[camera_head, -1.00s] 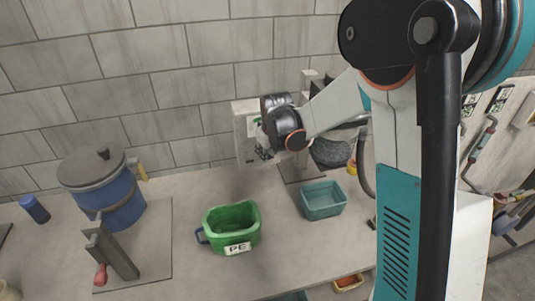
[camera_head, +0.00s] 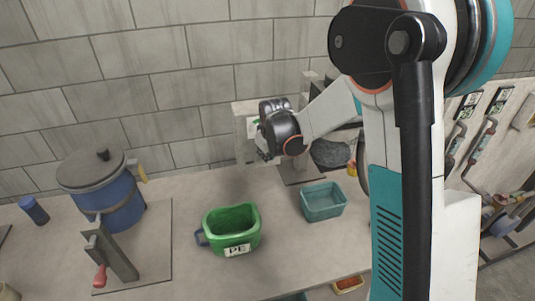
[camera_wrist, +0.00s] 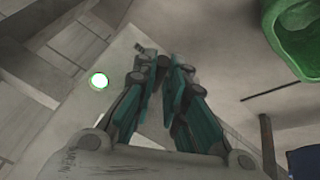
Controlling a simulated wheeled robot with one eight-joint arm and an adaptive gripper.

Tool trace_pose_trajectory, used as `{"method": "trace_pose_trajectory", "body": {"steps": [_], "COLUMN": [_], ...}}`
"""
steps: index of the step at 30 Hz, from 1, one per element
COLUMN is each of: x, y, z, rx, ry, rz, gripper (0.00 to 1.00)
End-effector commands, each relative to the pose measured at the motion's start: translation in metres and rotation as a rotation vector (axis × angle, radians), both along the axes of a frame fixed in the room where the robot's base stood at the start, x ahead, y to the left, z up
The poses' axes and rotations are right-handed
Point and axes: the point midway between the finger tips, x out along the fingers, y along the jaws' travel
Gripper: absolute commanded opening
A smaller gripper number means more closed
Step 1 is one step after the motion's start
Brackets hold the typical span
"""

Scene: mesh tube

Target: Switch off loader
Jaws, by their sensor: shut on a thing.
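The loader (camera_head: 240,118) is a pale box with a green-marked label against the tiled wall, partly hidden behind my wrist. In the wrist view its pale face (camera_wrist: 75,105) shows a bright white round light with a green rim (camera_wrist: 98,80). My gripper (camera_wrist: 167,62) is at this face, right of the light, its fingers close together. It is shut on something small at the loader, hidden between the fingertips. A small dark part (camera_wrist: 143,47) shows beside the tips. In the head view my gripper (camera_head: 262,155) is in front of the loader's right part.
A green container marked PE (camera_head: 232,229) and a teal bin (camera_head: 323,201) stand on the bench below. A blue lidded pot (camera_head: 112,195) and a red-handled lever (camera_head: 108,255) are at the left. Pipes (camera_head: 480,150) run along the right wall.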

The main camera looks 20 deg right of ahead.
Motion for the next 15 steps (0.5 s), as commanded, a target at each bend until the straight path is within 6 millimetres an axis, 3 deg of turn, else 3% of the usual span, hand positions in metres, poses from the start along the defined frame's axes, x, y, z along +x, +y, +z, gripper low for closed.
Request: {"method": "trace_pose_trajectory", "body": {"steps": [15], "x": [-0.002], "y": [0.018], "z": [-0.001], "rx": [-0.002], "ry": [0.000], "rz": [-0.311], "gripper": [0.00]}}
